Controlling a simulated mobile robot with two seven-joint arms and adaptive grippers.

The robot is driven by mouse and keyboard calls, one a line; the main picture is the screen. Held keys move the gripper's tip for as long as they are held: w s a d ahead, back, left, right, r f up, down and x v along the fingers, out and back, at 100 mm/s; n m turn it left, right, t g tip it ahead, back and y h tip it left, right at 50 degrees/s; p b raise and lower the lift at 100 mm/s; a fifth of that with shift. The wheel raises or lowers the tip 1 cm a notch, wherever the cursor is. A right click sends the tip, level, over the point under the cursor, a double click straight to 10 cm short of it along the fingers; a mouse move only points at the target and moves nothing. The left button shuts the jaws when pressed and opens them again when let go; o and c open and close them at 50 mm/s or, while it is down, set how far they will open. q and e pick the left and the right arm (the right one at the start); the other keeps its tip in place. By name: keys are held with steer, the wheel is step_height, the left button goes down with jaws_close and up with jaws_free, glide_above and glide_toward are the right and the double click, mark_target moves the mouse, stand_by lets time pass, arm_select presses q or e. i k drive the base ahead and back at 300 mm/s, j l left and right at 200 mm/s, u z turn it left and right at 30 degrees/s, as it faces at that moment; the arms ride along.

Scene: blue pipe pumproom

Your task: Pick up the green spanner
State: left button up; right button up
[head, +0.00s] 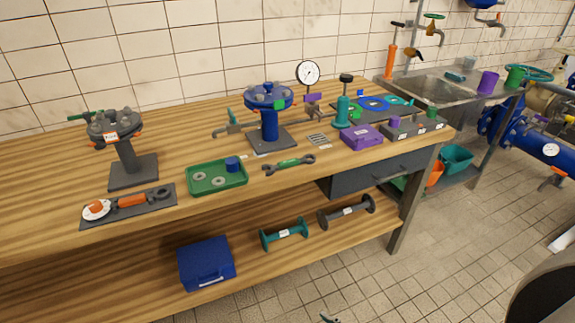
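The green spanner (289,163) lies flat on the wooden workbench (222,131), near its front edge. It has grey open jaws at its ends and a green handle with a small pale label. It lies just right of the green tray and in front of the blue valve stand. Nothing covers it. A small dark tip shows at the bottom edge of the head view, well below the bench; it looks like part of my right gripper, and its opening cannot be judged. My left gripper is not in view.
Near the spanner are a green tray (217,188) with rings and a blue cup, a blue valve stand (270,118), and a purple box (361,136). A grey valve stand (125,150) is at left. A drawer (383,172) hangs under the bench. Tiled floor in front is clear.

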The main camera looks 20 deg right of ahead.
mark_target(293, 162)
steer(key=i+j, duration=0.3)
steer(key=i, duration=0.15)
steer(key=i+z, duration=0.1)
steer(key=z, duration=0.25)
steer(key=j+z, duration=0.15)
steer(key=z, duration=0.2)
steer(key=i+j+z, duration=0.1)
steer(key=z, duration=0.25)
